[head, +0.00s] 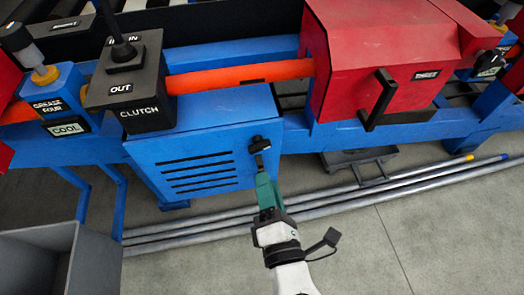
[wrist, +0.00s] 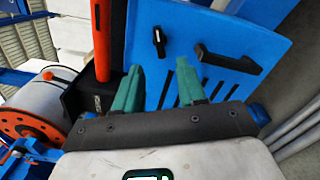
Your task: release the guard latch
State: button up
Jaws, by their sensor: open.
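A small black latch (head: 258,143) with a pale mark sits at the upper right of the blue slotted panel (head: 230,118). The latch (wrist: 158,42) also shows in the wrist view, ahead of my fingers. A black bar handle (wrist: 228,60) is on the same panel, to the right of the latch there. My gripper (head: 264,178) is in front of the panel's right side, below the latch in the head view. Its green fingers (wrist: 158,82) are apart with nothing between them. The fingers look clear of the latch. No label readable here names the guard latch.
A red housing (head: 350,50) with a black handle (head: 380,100) stands at upper right. A black CLUTCH box (head: 140,85) with a lever sits above the panel. An orange shaft (head: 240,75) runs between them. Metal pipes (head: 400,175) and a grey bin (head: 45,255) are on the floor side.

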aim_at(260, 151)
jog(key=x, duration=0.9)
jog(key=shift+d, duration=0.1)
grip_shut()
jog(key=shift+f, duration=0.1)
